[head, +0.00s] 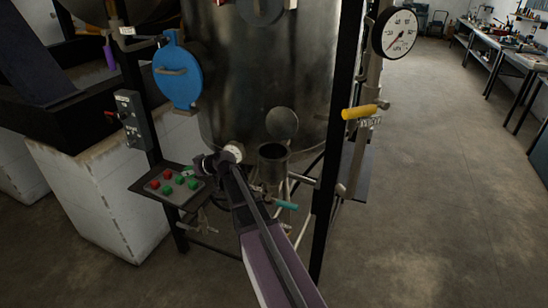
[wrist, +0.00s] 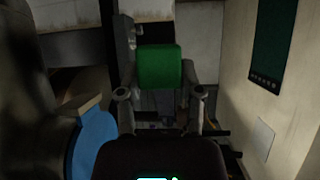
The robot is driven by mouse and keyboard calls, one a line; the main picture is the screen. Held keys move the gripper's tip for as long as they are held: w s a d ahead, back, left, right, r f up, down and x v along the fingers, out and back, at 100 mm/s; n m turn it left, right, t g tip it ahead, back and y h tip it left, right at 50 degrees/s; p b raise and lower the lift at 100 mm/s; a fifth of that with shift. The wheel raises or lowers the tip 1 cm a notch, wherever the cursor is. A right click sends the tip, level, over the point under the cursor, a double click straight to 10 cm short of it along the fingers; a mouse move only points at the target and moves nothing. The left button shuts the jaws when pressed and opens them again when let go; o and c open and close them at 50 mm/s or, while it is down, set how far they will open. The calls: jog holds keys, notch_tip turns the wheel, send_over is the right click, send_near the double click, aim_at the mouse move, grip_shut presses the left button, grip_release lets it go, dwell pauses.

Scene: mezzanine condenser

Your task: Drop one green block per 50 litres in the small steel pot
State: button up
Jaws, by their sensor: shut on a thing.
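My gripper (wrist: 160,85) is shut on a green block (wrist: 161,66), which sits between the two fingertips in the wrist view. In the head view my gripper (head: 208,166) is beside the tank, just above the right side of a dark tray (head: 152,190) of red and green blocks. The small steel pot (head: 272,156) stands to the right of the gripper, below the tank; its inside is dark. A round gauge (head: 396,33) with a white face and a red needle is at the upper right; its numbers are too small to read.
The large steel tank (head: 270,75) has a blue round hatch (head: 178,72) on its left. A yellow-handled valve (head: 360,112) is on the pipe under the gauge. Black frame posts (head: 336,120) stand close to the pot. The floor at right is clear.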

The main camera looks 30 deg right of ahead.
notch_tip(320, 180, up, 8)
jog(key=a+p, duration=0.2)
jog(key=p, duration=0.5)
jog(key=shift+s+n+y, duration=0.3)
jog(key=shift+s, duration=0.15)
